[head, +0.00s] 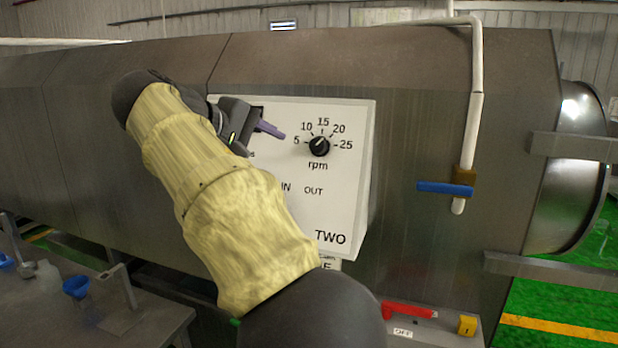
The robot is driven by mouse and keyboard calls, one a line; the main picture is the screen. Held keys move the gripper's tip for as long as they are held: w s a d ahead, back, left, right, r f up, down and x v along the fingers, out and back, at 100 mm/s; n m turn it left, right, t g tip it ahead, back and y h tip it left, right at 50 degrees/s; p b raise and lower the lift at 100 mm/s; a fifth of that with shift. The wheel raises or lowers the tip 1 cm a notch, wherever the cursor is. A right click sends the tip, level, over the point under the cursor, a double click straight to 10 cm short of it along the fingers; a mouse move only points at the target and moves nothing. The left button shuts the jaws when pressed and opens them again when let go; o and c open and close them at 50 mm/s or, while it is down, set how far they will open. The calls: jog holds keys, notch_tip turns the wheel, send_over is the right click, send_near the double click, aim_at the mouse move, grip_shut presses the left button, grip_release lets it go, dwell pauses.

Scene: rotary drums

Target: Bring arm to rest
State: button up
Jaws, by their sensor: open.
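My arm reaches up from the bottom middle, its forearm in a tan cover, across the left part of a white control panel. My gripper (268,137) is at the panel's upper left, left of the black rpm knob (319,146) and apart from it in the picture. One purplish finger shows, pointing right; I see nothing held. The knob's dial reads 5 to 25, and its pointer is near 15. The panel (335,200) is marked IN, OUT and TWO. My arm hides its left part and some lettering.
A large grey metal drum housing (420,130) fills the background. A white pipe (474,110) with a blue valve handle (445,187) is at right. A red handle (408,310) marked OFF is below. A grey bench (140,325) with blue funnels (76,287) stands at lower left.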

jog(key=w+d+f+g+y, duration=0.1)
jog(key=d+f+g+y, duration=0.1)
jog(key=d+f, duration=0.65)
jog(key=w+d+f+g+y, duration=0.2)
jog(key=d+f, duration=0.2)
jog(key=f, duration=0.9)
jog(key=s+d+f+m+g+y, duration=0.1)
jog(key=s+d+f+m, duration=0.3)
jog(key=s+f, duration=0.6)
jog(key=s+d+f+m+g+y, duration=0.1)
jog(key=s+d+f+m, duration=0.4)
jog(key=s+f, duration=0.5)
jog(key=shift+s+d+f+y, duration=0.35)
jog(key=shift+d+y, duration=0.3)
jog(key=shift+y, duration=0.25)
